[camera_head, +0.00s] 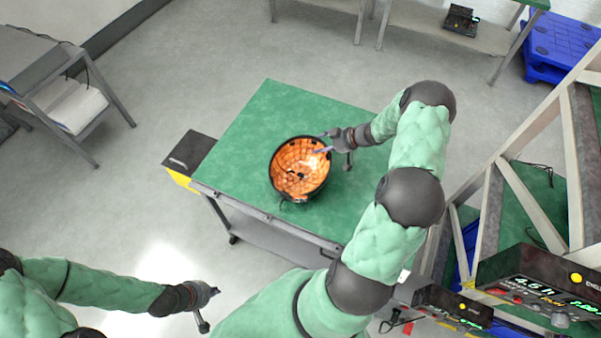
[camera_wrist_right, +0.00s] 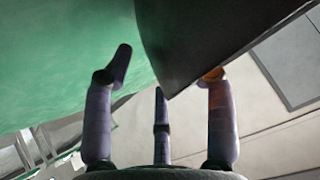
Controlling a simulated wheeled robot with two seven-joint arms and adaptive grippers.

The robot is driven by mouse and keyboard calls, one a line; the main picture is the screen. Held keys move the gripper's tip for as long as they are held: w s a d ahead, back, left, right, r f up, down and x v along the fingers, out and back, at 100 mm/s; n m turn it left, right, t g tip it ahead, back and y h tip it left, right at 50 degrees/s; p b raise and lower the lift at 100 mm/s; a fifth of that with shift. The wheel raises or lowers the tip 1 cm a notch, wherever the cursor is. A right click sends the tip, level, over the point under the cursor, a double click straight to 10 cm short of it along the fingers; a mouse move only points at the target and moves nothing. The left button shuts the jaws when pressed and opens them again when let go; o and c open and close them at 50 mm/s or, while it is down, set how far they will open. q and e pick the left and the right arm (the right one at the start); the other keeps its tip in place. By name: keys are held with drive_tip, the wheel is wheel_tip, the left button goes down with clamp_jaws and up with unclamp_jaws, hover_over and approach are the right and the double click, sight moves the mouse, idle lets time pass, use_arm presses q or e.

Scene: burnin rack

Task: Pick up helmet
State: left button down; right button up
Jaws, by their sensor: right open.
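The helmet (camera_head: 300,168) lies upside down on the green-topped table (camera_head: 258,115), with its orange inner lining facing up and a dark rim. In the right wrist view, its dark outer shell (camera_wrist_right: 200,35) fills the top middle. My right gripper (camera_head: 328,142) is open at the helmet's upper right rim, with fingers on both sides of the rim edge. In the wrist view its spread fingers (camera_wrist_right: 168,72) reach up around the shell's lower edge; firm contact cannot be told. My left gripper (camera_head: 209,308) is open and empty, well below and left of the table.
A black and yellow box (camera_head: 190,153) adjoins the table's left side. A metal rack (camera_head: 560,150) with display units (camera_head: 535,285) stands at the right. A grey cart (camera_head: 70,90) is at the upper left.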

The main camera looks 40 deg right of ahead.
drive_tip(key=x, duration=0.2)
drive_tip(key=shift+w+f, duration=0.2)
clamp_jaws()
drive_tip(key=shift+r, duration=0.2)
